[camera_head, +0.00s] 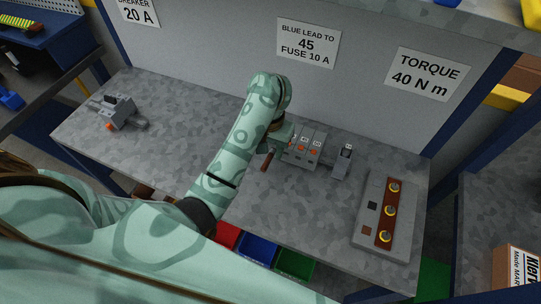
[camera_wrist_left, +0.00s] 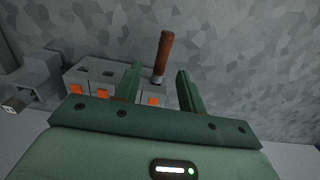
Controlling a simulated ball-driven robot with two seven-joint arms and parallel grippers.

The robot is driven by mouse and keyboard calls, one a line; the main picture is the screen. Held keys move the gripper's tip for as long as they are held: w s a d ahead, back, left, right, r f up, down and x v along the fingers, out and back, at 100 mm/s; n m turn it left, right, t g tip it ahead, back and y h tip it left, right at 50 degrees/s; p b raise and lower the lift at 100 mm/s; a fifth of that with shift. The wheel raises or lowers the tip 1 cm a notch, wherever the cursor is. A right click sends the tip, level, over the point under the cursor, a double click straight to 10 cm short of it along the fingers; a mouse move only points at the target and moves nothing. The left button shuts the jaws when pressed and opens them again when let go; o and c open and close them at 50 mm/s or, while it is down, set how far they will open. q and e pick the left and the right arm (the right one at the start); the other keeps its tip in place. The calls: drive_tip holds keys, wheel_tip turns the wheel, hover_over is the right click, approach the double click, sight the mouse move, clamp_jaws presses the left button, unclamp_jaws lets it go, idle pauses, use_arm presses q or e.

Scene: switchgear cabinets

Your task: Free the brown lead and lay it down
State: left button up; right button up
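The brown lead (camera_wrist_left: 165,50) is a short brown rod with a thin metal end that meets a grey terminal block (camera_wrist_left: 157,88) with an orange lever. In the head view the lead (camera_head: 266,162) shows just beside my left gripper (camera_head: 279,142), at the left end of the row of terminal blocks (camera_head: 306,150). In the wrist view the two fingers of my left gripper (camera_wrist_left: 160,82) stand apart, one on each side of the lead, with gaps between. Whether the metal end is fully seated is hard to see. My right gripper is not in view.
A grey single block (camera_head: 343,162) stands right of the row. A board with a brown bar and brass studs (camera_head: 388,212) lies at the right. A grey device with an orange part (camera_head: 120,113) sits at the left. Bare bench top is left of my arm; the labelled panel (camera_head: 350,60) stands behind.

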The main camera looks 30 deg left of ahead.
use_arm(q)
drive_tip(key=shift+s+f, duration=0.1)
drive_tip(key=shift+f, duration=0.7)
drive_tip(key=shift+f+b, duration=0.3)
drive_tip(key=shift+f, duration=0.15)
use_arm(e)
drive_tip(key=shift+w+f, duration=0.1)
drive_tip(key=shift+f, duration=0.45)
use_arm(q)
clamp_jaws()
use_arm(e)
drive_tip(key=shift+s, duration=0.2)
use_arm(q)
drive_tip(key=shift+s+p, duration=0.3)
drive_tip(key=shift+s, duration=0.4)
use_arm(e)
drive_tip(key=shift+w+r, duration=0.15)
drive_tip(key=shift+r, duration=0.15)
